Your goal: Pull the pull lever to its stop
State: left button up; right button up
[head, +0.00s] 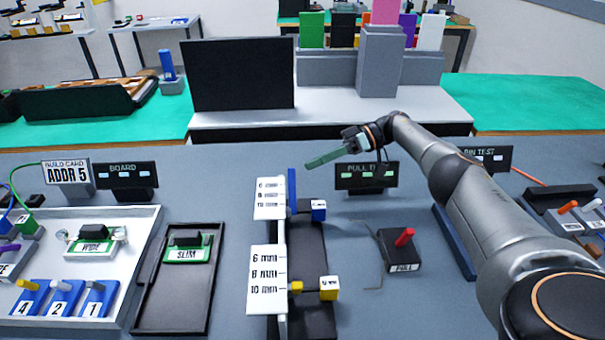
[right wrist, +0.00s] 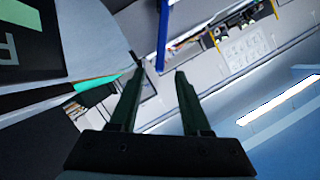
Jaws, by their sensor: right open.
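The pull lever (head: 405,237) is a red handle on a small black box (head: 398,252) labelled PULL, right of the middle of the table in the head view. My right gripper (head: 312,162) is raised above the table, up and to the left of the lever, with its green fingers pointing left. In the right wrist view its two fingers (right wrist: 156,74) stand apart with nothing held between them. The lever is not recognisable in that view. My left gripper is not in view.
A PULL display (head: 367,175) stands behind the lever. Gauges with blue and yellow blocks (head: 329,288) stand to its left. A black tray (head: 172,310) and a white tray (head: 140,255) lie further left. My right forearm passes above the table right of the lever.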

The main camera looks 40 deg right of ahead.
aim_at(407, 233)
jog(key=k, duration=1.5)
